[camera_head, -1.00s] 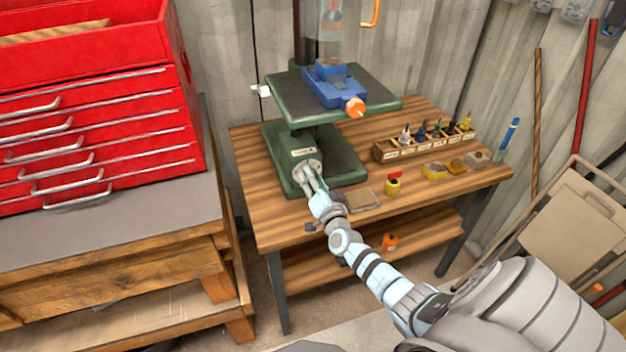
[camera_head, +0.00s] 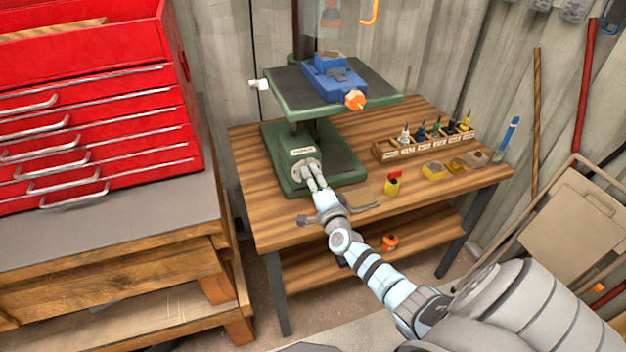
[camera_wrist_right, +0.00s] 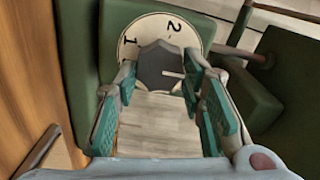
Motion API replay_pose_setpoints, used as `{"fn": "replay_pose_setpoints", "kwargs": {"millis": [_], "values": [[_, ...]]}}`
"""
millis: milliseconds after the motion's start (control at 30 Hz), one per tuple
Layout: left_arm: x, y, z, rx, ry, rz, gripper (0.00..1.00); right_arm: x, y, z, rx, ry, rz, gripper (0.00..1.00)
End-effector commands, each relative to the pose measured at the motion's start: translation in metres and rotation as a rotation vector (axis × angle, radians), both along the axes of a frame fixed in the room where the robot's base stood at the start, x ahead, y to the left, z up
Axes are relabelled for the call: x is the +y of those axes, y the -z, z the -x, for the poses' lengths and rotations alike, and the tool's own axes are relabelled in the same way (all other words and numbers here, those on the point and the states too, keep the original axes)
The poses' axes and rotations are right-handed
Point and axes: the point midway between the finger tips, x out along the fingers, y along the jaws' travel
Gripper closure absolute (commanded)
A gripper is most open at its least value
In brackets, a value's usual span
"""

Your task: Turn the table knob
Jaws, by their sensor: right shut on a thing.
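The knob (camera_wrist_right: 162,68) is a dark grey grip on a pale round dial (camera_wrist_right: 188,32) marked 1 and 2, shown in the right wrist view. In the head view the dial (camera_head: 301,165) is on the front of the green drill press base (camera_head: 345,160), below a small label. My right gripper (camera_head: 313,178) reaches it from the front and is shut on the knob; its teal-padded fingers (camera_wrist_right: 160,78) stand on either side of the knob in the wrist view. The fingers partly hide the knob in the head view. My left gripper is not in view.
The press's green table (camera_head: 289,92) carries a blue vise (camera_head: 333,85) with an orange handle (camera_head: 355,100). A red tool chest (camera_head: 90,125) stands left.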

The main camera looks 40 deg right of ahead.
Motion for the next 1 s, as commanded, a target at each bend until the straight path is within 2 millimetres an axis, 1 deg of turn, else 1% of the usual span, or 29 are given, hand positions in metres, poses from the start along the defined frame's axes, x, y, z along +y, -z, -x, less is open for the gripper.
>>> {"fn": "replay_pose_setpoints", "kwargs": {"millis": [367,400,467,500,533,767,867,967,1000], "values": [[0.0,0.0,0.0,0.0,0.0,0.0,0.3,0.0,0.001,0.0,0.0,0.0,-0.005,0.92],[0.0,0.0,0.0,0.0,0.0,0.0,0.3,0.0,0.001,0.0,0.001,0.0,-0.004,0.62],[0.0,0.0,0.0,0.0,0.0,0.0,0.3,0.0,0.001,0.0,0.001,0.0,-0.004,0.53],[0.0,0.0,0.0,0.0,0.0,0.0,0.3,0.0,0.001,0.0,0.001,0.0,-0.004,0.46],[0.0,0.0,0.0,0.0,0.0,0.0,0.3,0.0,0.001,0.0,0.001,0.0,-0.004,0.44],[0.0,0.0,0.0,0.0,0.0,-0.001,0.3,0.0,0.0,0.0,0.0,-0.001,-0.004,0.44],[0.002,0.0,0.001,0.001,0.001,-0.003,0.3,0.001,0.0,0.003,-0.001,-0.001,-0.004,0.44],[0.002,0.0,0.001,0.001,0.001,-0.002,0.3,0.006,0.001,0.016,-0.001,-0.001,-0.004,0.44],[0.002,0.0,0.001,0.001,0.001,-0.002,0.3,0.009,0.001,0.025,0.0,-0.002,-0.005,0.44]]}}
